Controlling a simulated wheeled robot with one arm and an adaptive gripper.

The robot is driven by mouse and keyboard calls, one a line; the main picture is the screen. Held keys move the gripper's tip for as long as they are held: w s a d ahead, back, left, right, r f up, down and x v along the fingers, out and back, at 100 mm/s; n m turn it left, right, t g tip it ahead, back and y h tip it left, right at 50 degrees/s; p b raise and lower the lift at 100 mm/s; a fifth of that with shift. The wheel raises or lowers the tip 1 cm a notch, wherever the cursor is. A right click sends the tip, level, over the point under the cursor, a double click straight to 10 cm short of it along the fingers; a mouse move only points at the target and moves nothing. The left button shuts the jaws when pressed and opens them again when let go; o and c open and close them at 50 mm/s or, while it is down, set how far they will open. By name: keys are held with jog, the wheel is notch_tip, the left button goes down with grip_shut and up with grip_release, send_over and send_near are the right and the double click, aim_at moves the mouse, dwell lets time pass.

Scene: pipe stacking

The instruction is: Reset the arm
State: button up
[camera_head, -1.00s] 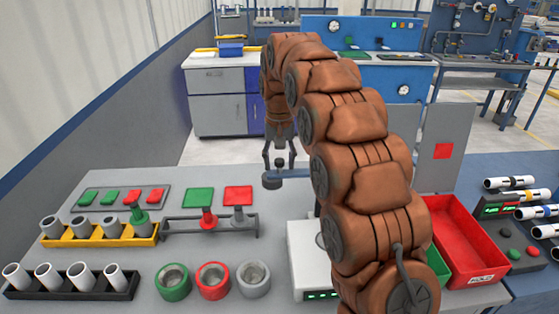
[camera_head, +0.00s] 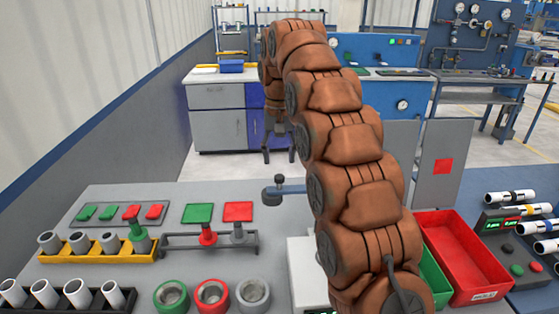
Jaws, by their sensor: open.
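My arm, covered in brown padding, rises from the bottom right and arches up and away over the table. My gripper (camera_head: 279,155) hangs at its far end, pointing down, in front of the grey and blue cabinet. Its fingers are apart and nothing shows between them. It is beyond the table's back edge, above and behind the small grey knob fixture (camera_head: 273,195), and apart from it. The upper part of the gripper is partly hidden by my arm.
On the table (camera_head: 165,212) stand a yellow rack (camera_head: 75,258) of grey pipes, a black rack (camera_head: 60,310) of white pipes, and green, red and grey ring holders (camera_head: 212,296). A grey stand (camera_head: 220,241) holds red and grey pieces. A red bin (camera_head: 465,260) is right of my arm.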

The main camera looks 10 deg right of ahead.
jog(key=shift+r, duration=0.15)
dwell(0.3)
jog(key=shift+s, duration=0.35)
jog(key=s+f, duration=0.3)
jog(key=s, duration=1.1)
jog(key=s+f+n+g+p, duration=0.1)
jog(key=s+f, duration=0.3)
jog(key=s, duration=1)
jog(key=s+d+f+n, duration=0.1)
jog(key=s+f, duration=0.3)
jog(key=s, duration=1)
jog(key=shift+s+f+g+p, duration=0.25)
jog(key=shift+s+g+p, duration=0.05)
jog(key=shift+g+p, duration=0.1)
jog(key=shift+c, duration=0.2)
jog(key=shift+c, duration=0.9)
jog(key=shift+a, duration=0.1)
